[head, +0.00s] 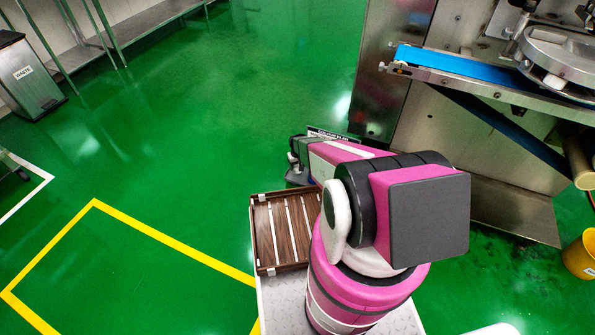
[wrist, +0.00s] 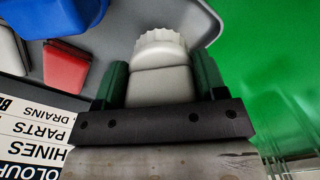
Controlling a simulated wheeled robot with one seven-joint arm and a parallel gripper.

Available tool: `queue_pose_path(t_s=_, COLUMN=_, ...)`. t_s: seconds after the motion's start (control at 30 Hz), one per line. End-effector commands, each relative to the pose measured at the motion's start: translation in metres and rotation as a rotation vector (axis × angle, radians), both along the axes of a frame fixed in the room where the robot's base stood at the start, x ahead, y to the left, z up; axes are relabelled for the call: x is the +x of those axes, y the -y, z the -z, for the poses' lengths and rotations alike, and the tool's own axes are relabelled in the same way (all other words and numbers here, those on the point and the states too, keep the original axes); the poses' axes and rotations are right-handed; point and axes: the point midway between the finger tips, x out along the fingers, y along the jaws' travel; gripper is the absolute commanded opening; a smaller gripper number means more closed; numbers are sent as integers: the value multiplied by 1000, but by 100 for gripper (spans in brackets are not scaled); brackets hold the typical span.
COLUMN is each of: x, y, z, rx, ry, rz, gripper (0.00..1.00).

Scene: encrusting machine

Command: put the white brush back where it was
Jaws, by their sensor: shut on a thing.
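The white brush (wrist: 163,58) is between the two green fingers of my gripper (wrist: 160,82) in the wrist view. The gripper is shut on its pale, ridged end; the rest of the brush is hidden. Beyond it is a grey holder surface (wrist: 120,45), which the brush overlaps in the picture; I cannot tell whether they touch. In the head view my arm covers most of the gripper and the brush, and the small grey and white shapes at its far end are hard to tell apart.
A blue item (wrist: 62,22) and a red item (wrist: 66,68) lie on the grey surface, left of the brush. A lettered sign (wrist: 30,130) is below them. A slatted brown tray (head: 284,232) stands left of my arm. The steel machine (head: 480,130) is right; green floor lies open left.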

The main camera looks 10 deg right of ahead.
Motion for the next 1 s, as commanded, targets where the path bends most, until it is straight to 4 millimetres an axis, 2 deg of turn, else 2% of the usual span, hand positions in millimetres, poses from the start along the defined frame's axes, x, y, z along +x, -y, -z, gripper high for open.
queue_pose_path(t_s=0.17, x=2, y=1, z=10, rx=0, ry=-1, rz=0, gripper=39)
queue_pose_path(t_s=0.4, x=2, y=1, z=41, rx=0, ry=0, rz=0, gripper=39)
queue_pose_path(t_s=0.77, x=1, y=1, z=44, rx=0, ry=0, rz=0, gripper=39)
queue_pose_path(t_s=0.8, x=1, y=1, z=44, rx=0, ry=0, rz=0, gripper=68)
queue_pose_path(t_s=0.87, x=1, y=1, z=44, rx=0, ry=0, rz=0, gripper=88)
queue_pose_path(t_s=0.9, x=1, y=1, z=44, rx=0, ry=0, rz=0, gripper=90)
queue_pose_path(t_s=1.0, x=1, y=1, z=44, rx=0, ry=0, rz=0, gripper=90)
